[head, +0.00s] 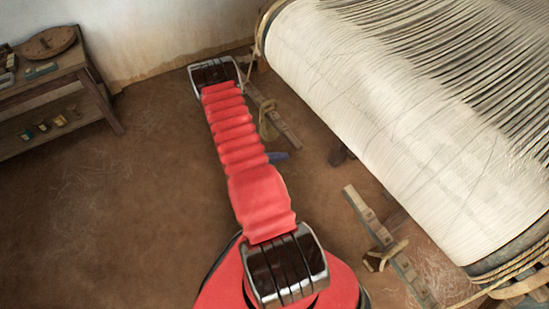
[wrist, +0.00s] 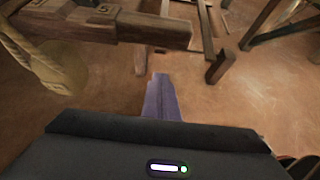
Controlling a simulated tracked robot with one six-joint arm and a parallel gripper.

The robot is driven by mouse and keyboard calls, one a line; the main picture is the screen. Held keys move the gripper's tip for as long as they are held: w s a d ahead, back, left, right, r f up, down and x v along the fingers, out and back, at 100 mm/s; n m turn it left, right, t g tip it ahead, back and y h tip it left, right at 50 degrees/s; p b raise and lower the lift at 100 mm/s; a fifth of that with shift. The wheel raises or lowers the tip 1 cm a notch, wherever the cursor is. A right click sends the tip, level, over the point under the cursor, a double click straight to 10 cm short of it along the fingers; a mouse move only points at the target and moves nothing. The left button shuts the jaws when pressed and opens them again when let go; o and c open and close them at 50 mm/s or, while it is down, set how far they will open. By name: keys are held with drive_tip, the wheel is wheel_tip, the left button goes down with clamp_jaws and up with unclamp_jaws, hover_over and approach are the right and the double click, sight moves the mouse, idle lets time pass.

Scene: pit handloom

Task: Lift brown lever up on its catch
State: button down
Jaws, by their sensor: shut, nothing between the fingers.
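My gripper (wrist: 160,98) shows in the wrist view as blue-purple fingers, closed together with nothing between them. In the head view its blue tip (head: 280,157) pokes out to the right of my red arm. A brown wooden bar (wrist: 152,31) with a squared end and a "5" mark lies ahead of the fingers in the wrist view, apart from them. It may be the brown lever, but I cannot tell for certain. No catch can be made out clearly.
A tan, rounded hanging piece (wrist: 42,58) is close on the left. A dark wooden frame (wrist: 222,65) stands at upper right. The loom's white warp roll (head: 400,110) fills the right, with a notched wooden bar (head: 362,214) below it. A low table (head: 45,92) is at left; open floor lies between.

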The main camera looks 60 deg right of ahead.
drive_tip(key=shift+s+d+r, duration=0.35)
drive_tip(key=shift+d+r, duration=0.3)
drive_tip(key=shift+r, duration=0.05)
drive_tip(key=shift+s+d+r, duration=0.35)
drive_tip(key=shift+d+r, duration=0.3)
